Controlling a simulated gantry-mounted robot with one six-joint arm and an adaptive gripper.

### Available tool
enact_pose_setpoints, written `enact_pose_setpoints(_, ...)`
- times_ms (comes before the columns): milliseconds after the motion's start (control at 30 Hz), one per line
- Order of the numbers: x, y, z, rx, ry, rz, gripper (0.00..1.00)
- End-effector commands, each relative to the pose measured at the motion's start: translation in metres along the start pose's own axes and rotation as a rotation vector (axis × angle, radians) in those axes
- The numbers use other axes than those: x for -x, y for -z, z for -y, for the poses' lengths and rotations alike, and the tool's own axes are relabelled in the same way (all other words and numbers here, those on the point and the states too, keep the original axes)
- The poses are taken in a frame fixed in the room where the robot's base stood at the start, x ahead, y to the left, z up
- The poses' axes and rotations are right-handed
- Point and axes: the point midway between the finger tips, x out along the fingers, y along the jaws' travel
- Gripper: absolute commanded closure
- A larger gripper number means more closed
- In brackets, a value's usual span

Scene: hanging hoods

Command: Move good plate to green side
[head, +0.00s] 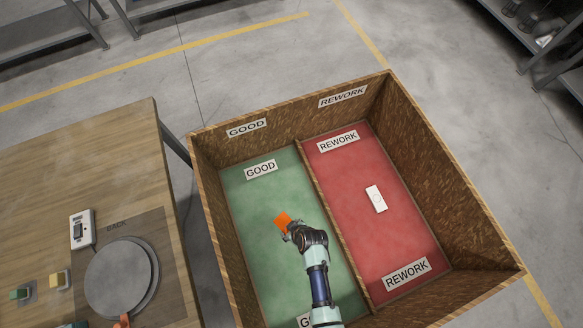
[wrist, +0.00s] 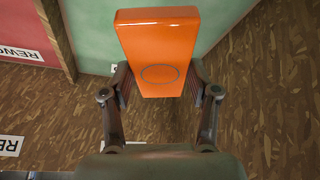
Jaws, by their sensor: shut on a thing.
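An orange plate (wrist: 159,48) with a thin oval ring on its face is held between the two fingers of my gripper (wrist: 160,84) in the wrist view. In the head view, the orange plate (head: 283,221) shows at the tip of my gripper (head: 290,233), over the green side (head: 237,205) marked GOOD. The gripper is shut on the plate's sides. I cannot tell how high above the green floor the plate is. A white plate (head: 376,199) lies flat on the red side (head: 335,180) marked REWORK.
The wooden bin (head: 205,160) has tall walls, and a low divider (head: 318,190) parts green from red. To the left, a wooden table (head: 60,180) holds a round grey disc (head: 115,280), a switch box (head: 82,230) and small green and yellow buttons.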

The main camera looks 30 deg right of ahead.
Motion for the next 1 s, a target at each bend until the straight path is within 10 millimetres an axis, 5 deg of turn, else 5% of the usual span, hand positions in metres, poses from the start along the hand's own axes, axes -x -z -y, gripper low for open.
enact_pose_setpoints(33,-0.016,-0.006,0.000,0.000,0.000,-0.001,0.81)
enact_pose_setpoints(1000,-0.161,-0.067,0.000,0.000,0.000,0.000,0.81)
